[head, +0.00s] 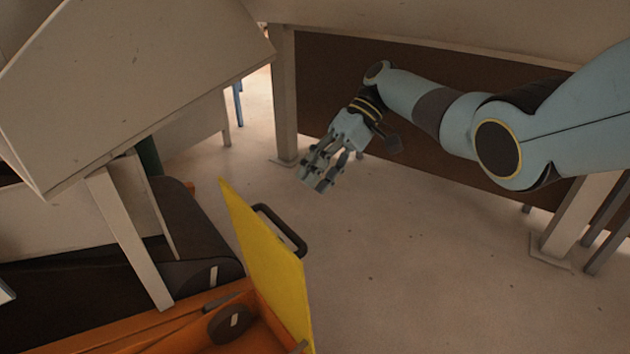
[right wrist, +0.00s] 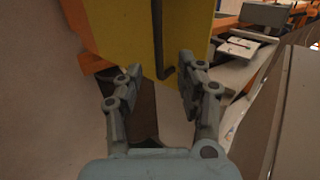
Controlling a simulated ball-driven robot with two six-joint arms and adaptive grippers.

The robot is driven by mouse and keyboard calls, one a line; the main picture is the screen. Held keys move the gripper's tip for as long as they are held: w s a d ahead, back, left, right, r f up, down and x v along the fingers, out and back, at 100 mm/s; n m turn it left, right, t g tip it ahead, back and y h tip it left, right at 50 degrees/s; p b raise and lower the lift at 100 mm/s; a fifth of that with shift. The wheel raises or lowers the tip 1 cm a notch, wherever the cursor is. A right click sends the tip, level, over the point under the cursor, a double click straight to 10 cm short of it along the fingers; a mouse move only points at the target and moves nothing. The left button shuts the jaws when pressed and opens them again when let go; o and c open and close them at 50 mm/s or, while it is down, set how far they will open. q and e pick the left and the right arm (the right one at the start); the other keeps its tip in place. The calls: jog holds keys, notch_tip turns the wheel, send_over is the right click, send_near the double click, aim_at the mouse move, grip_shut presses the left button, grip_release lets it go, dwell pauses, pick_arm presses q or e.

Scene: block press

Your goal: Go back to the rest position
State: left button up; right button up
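My right gripper (head: 318,184) hangs over the open floor in the middle of the head view, with its arm coming in from the right. In the right wrist view my right gripper (right wrist: 160,88) has its two fingers wide apart with nothing between them. The yellow panel (head: 266,262) with a dark handle (head: 280,230) stands to the lower left of the gripper, apart from it. The yellow panel also shows beyond the fingers in the right wrist view (right wrist: 128,35). My left gripper is not in view.
An orange machine frame (head: 180,325) and a black conveyor-like belt (head: 195,240) lie at the lower left. A pale tilted panel (head: 130,80) fills the upper left. A table leg (head: 284,95) stands behind the gripper. The floor (head: 400,270) is clear at lower right.

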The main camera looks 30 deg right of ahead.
jog(key=s+d+f+m+h, duration=0.1)
jog(key=s+f+h, duration=0.1)
jog(key=s+f, duration=0.6)
jog(key=s+d+f+m+h, duration=0.15)
jog(key=s+f, duration=0.35)
jog(key=f, duration=0.7)
jog(key=s+d+f+m+h, duration=0.1)
jog(key=s+f+m+h, duration=0.1)
jog(key=s+f, duration=0.6)
jog(key=s+f+n+h, duration=0.1)
jog(key=s+f, duration=0.3)
jog(key=s, duration=0.7)
jog(key=s+d+f+t+h, duration=0.1)
jog(key=s+f, duration=0.4)
jog(key=s, duration=0.6)
jog(key=s+d+f+n+t+h, duration=0.1)
jog(key=s+f+h, duration=0.2)
jog(key=s, duration=0.8)
jog(key=shift+s+f+n+p, duration=0.35)
jog(key=shift+f+p, duration=0.1)
jog(key=shift+f, duration=0.35)
